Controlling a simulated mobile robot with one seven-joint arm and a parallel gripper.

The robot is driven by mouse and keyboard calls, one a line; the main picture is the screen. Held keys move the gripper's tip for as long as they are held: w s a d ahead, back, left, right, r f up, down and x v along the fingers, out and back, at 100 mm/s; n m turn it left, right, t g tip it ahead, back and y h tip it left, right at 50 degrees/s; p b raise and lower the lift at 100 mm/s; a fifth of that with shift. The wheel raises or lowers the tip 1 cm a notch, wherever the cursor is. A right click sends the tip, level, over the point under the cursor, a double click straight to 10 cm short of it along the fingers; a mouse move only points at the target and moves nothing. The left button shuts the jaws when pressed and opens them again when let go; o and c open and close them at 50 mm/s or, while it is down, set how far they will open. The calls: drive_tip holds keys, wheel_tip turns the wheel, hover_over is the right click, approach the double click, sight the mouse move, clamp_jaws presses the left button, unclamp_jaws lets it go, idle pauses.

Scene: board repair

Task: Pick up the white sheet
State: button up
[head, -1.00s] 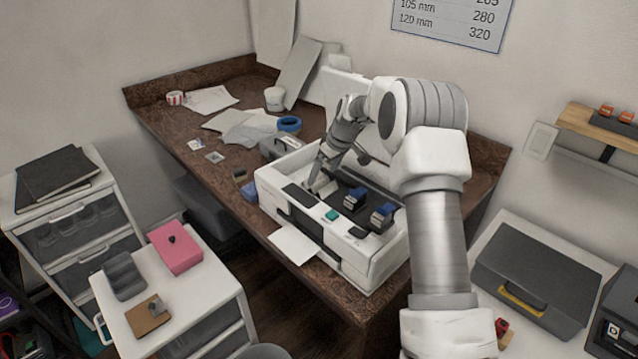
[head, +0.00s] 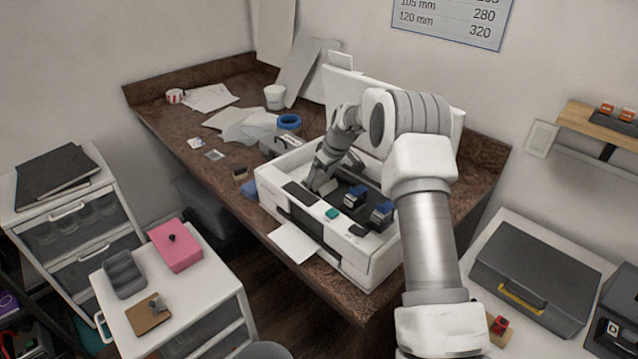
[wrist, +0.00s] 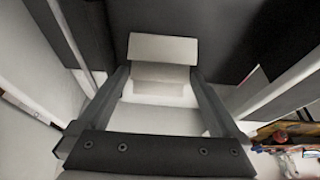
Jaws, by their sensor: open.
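A flat white sheet (head: 293,242) sticks out of the front slot of the white printer-like machine (head: 356,262), over the bench's front edge. Other pale sheets (head: 210,98) lie farther back on the bench. My gripper (head: 317,187) points down into the machine's open top, apart from the sheet at the front. In the wrist view my gripper (wrist: 158,76) is open, with a pale block-like piece (wrist: 163,48) just beyond and between its fingertips. I cannot tell from the wrist view whether the fingers touch that piece.
The machine's raised white lid (head: 345,88) stands behind my arm. Blue-topped blocks (head: 355,197) sit inside the machine to the right of my gripper. A blue tape roll (head: 289,122) and a white cup (head: 274,97) stand on the brown bench (head: 160,122). A white drawer cart (head: 205,290) stands at front left.

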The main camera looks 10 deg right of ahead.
drive_tip(key=shift+f, duration=0.1)
idle(0.3)
drive_tip(key=c, duration=1.1)
drive_tip(key=shift+o, duration=0.2)
